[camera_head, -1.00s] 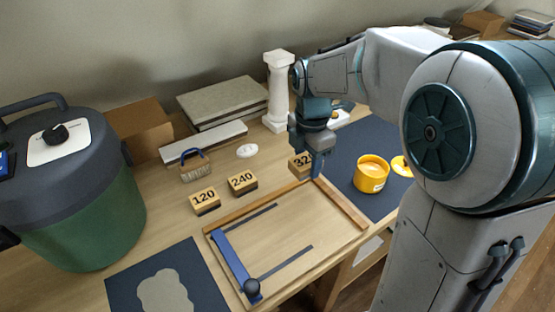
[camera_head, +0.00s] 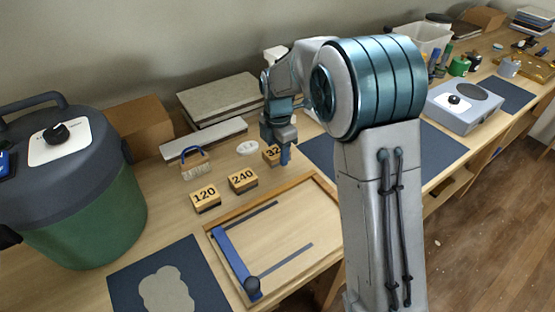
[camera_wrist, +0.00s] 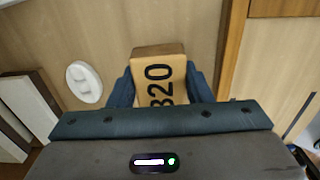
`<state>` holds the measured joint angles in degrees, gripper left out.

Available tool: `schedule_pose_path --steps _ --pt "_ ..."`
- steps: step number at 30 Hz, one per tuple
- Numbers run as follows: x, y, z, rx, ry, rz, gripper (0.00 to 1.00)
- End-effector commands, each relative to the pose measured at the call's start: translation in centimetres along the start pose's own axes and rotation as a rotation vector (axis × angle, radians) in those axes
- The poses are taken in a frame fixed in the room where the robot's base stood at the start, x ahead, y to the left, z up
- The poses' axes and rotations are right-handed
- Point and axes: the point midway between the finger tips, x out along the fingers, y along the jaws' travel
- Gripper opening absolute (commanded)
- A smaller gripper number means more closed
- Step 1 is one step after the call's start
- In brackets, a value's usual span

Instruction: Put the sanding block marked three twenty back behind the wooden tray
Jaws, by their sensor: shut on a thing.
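The sanding block marked 320 (camera_head: 270,154) is wooden with dark digits. My gripper (camera_head: 284,153) is shut on it, and the wrist view shows the block (camera_wrist: 158,75) between both fingers. The block is behind the wooden tray (camera_head: 260,201), to the right of the 240 block (camera_head: 242,180) and roughly in line with it. The 120 block (camera_head: 205,198) stands further left. I cannot tell whether the held block touches the table. The tray's rim (camera_wrist: 236,40) runs to the right of the block in the wrist view. My arm hides the tray's right part.
A white oval piece (camera_head: 247,147) lies close behind the held block; it also shows in the wrist view (camera_wrist: 84,82). A dark blue mat (camera_head: 442,148) lies to the right.

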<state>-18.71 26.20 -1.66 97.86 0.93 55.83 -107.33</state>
Motion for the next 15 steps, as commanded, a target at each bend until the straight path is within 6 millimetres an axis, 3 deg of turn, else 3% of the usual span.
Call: schedule_pose_path --steps 7,15 --pt "3.5 -0.1 -0.1 -0.001 0.001 -0.005 0.24" --pt "3.7 -0.1 0.0 0.000 0.000 -0.002 0.24"
